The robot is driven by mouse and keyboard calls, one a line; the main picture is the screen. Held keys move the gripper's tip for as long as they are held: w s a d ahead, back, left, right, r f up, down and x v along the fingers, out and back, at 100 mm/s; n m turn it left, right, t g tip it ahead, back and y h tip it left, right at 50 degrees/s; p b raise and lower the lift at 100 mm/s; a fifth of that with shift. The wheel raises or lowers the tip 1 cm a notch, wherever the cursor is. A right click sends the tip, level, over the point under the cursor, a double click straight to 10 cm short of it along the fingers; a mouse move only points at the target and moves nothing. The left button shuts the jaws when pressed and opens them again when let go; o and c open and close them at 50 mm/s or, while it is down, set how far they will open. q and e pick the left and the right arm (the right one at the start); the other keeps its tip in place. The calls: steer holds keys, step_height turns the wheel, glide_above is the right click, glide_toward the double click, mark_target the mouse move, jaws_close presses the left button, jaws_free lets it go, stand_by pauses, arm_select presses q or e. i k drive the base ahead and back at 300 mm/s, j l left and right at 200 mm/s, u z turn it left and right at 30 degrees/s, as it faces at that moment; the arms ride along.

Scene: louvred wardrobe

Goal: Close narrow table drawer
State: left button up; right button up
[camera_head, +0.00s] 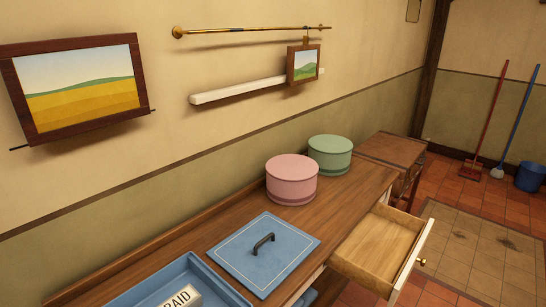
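A drawer (378,247) with a pale wooden inside, a white front and a round brass knob (421,262) stands pulled out from the long wooden table (345,196). The drawer looks empty. It is at the lower right of the head view, at the table's far part. Neither of my grippers shows in the head view.
A blue lid (264,252) with a dark handle, a blue tray (203,277), a pink round box (292,178) and a green round box (330,154) are on the tabletop. A small wooden table (391,150) stands beyond.

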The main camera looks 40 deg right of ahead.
mark_target(381, 254)
steer(key=z, duration=0.45)
steer(key=k+l+z, duration=0.1)
steer(key=z, duration=0.3)
steer(key=l+z, duration=0.1)
steer(key=z, duration=0.35)
steer(key=k+l+z, duration=0.1)
steer(key=z, duration=0.3)
steer(key=l+z, duration=0.1)
steer(key=z, duration=0.35)
